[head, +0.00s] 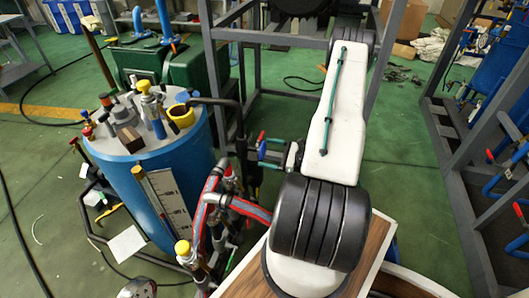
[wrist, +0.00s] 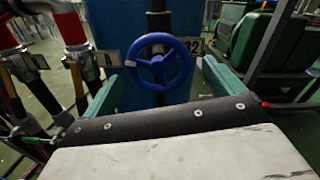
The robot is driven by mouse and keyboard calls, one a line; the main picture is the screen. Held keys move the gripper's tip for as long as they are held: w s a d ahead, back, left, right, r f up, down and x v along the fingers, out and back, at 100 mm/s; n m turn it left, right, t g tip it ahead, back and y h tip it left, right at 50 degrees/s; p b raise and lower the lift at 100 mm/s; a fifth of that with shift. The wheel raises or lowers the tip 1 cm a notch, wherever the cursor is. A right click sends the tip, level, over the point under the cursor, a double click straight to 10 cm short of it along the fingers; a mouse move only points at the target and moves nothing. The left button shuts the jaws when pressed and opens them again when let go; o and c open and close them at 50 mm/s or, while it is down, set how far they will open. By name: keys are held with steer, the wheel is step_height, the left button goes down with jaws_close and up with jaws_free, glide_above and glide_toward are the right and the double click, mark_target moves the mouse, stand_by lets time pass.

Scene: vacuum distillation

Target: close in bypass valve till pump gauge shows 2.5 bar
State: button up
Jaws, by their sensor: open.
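A blue handwheel (wrist: 158,62) with spokes faces me in the wrist view, on a dark vertical pipe in front of a blue surface. I take it as the bypass valve, but no readable label confirms this. My gripper (wrist: 158,84) is open, one teal finger on each side of the wheel. The fingers look apart from its rim; whether they reach its depth I cannot tell. In the head view my gripper (head: 272,152) is small and partly hidden beside a dark pipe.
A blue vessel (head: 165,195) with fittings on its lid stands left of my arm. Red-and-grey hoses (head: 210,195) run close by. Label plates (wrist: 108,59) flank the wheel, with red-topped pipes (wrist: 70,28) at left. A grey frame (head: 228,60) stands behind.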

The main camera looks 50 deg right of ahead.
steer(key=v, duration=0.5)
steer(key=shift+s+d, duration=0.1)
steer(key=shift+s, duration=0.1)
stand_by(2.0)
steer(key=s+a+r+n+g+h, duration=0.2)
steer(key=a+r+n+g, duration=0.3)
steer(key=a+r+n, duration=0.4)
steer(key=s+a+r+n+g+h, duration=0.2)
steer(key=s+a+r+n+g, duration=0.3)
steer(key=a+r+n, duration=0.5)
steer(key=s+a+r+n+g+h, duration=0.3)
steer(key=a+r+n, duration=0.7)
steer(key=a+r, duration=0.6)
steer(key=shift+s+a+r+g, duration=0.15)
steer(key=shift+s+r+g, duration=0.65)
steer(key=shift+r, duration=2)
